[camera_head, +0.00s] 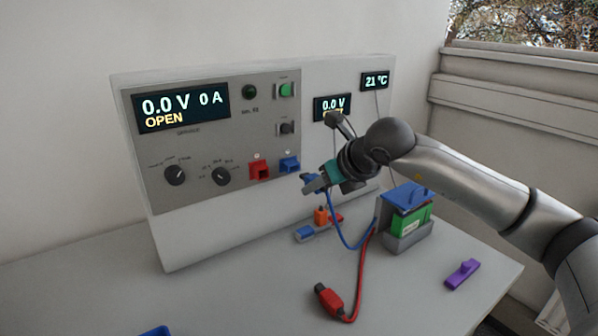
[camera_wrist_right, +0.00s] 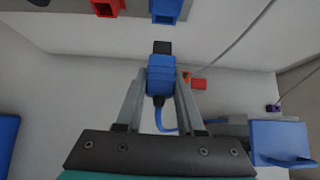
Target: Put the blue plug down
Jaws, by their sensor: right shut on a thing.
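The blue plug (camera_wrist_right: 160,75) is held between the two fingers of my right gripper (camera_head: 312,184), which is shut on it. In the head view the plug (camera_head: 309,181) is in the air in front of the panel, below and right of the blue socket (camera_head: 290,164). In the wrist view its black tip points towards the blue socket (camera_wrist_right: 166,10), with a gap between them. Its blue cable (camera_head: 335,232) hangs down and runs towards the battery (camera_head: 410,222). My left gripper is not in view.
The red plug (camera_head: 329,299) lies on the table in front. A small holder with blue, orange and red parts (camera_head: 306,233) stands near the panel. The left table is mostly clear.

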